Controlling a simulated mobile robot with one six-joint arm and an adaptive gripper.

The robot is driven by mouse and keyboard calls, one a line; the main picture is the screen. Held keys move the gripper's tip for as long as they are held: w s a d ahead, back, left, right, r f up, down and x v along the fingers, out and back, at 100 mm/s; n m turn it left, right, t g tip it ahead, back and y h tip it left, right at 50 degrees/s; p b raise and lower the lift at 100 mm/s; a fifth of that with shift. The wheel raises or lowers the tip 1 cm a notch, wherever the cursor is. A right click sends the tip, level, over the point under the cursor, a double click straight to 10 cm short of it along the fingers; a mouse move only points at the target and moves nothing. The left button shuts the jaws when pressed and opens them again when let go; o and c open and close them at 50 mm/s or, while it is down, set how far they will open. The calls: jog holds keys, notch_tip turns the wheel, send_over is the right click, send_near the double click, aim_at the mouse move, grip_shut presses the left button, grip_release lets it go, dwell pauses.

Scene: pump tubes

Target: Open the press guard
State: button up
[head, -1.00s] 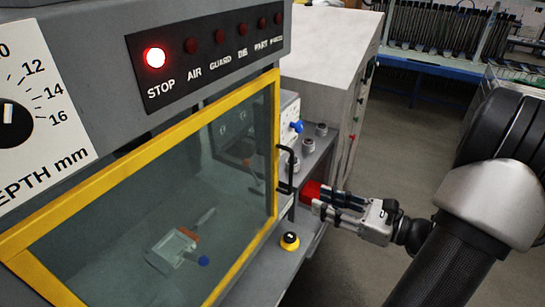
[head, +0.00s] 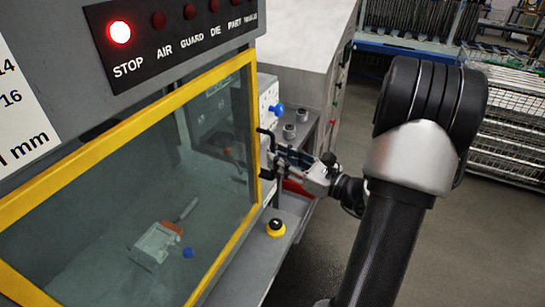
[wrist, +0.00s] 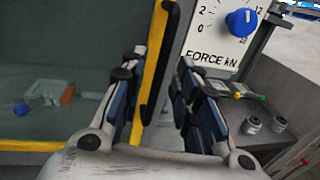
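The press guard is a clear panel in a yellow frame (head: 128,122), and it is closed over the front of the press. Its black upright handle (head: 265,152) is at the right edge of the frame. The handle also shows in the wrist view (wrist: 160,70). My gripper (head: 279,158) is at the handle, reaching in from the right. In the wrist view my gripper (wrist: 160,80) is open, with one finger on each side of the handle. I cannot tell whether a finger touches it.
A lit red STOP lamp (head: 119,32) is on the panel above the guard. A yellow-ringed black button (head: 276,227) sits on the ledge below the handle. A blue knob (wrist: 241,22) and small metal cylinders (wrist: 252,125) are right of the handle. Open floor lies to the right.

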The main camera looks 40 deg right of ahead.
aim_at(273, 176)
jog(key=shift+w+a, duration=0.2)
jog(key=shift+w, duration=0.6)
jog(key=shift+w+a, duration=0.15)
jog(key=shift+w, duration=0.65)
grip_shut()
